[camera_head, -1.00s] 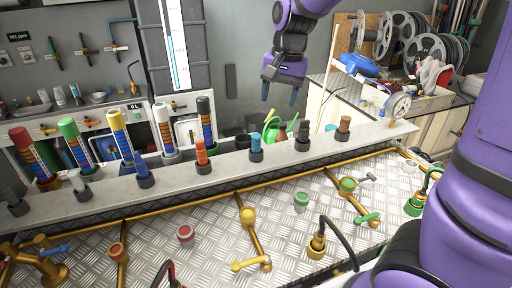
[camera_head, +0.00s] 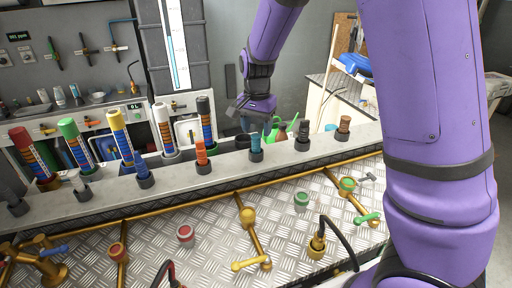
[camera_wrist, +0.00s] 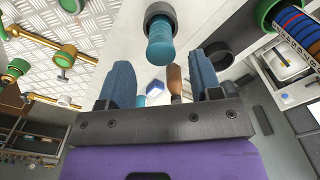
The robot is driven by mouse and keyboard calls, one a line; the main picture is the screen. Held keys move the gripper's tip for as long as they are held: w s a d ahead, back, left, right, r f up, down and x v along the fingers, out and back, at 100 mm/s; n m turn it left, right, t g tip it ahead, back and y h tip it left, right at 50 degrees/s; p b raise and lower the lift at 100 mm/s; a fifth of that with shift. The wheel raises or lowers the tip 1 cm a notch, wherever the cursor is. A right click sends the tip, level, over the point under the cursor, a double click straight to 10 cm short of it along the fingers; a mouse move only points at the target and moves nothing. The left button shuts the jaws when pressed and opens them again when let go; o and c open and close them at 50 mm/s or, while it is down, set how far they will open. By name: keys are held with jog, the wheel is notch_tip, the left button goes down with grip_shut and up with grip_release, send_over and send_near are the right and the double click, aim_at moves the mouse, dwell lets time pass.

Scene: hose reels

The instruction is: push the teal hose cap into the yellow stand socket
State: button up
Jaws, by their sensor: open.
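The teal hose cap (camera_head: 256,143) stands upright in a dark ring holder on the long grey ledge. In the wrist view the teal cap (camera_wrist: 160,45) shows just beyond my fingertips, centred between them, with the dark ring around its far end. My gripper (camera_head: 262,122) is open and hangs close above and behind the cap; its two blue fingers (camera_wrist: 162,66) are spread and hold nothing. A yellow stand socket (camera_head: 247,215) sits on a brass pipe on the tread plate in front of the ledge; its opening is too small to make out.
On the ledge, an orange piece (camera_head: 201,152) stands left of the cap, and a dark piece (camera_head: 303,135) and a brown piece (camera_head: 344,127) stand right. Red (camera_head: 185,233) and green (camera_head: 302,199) fittings dot the plate. My upper arm covers the right side.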

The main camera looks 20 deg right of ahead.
aim_at(256, 137)
jog(key=shift+a+f, duration=0.15)
jog(key=shift+f, duration=2.65)
jog(key=c, duration=1)
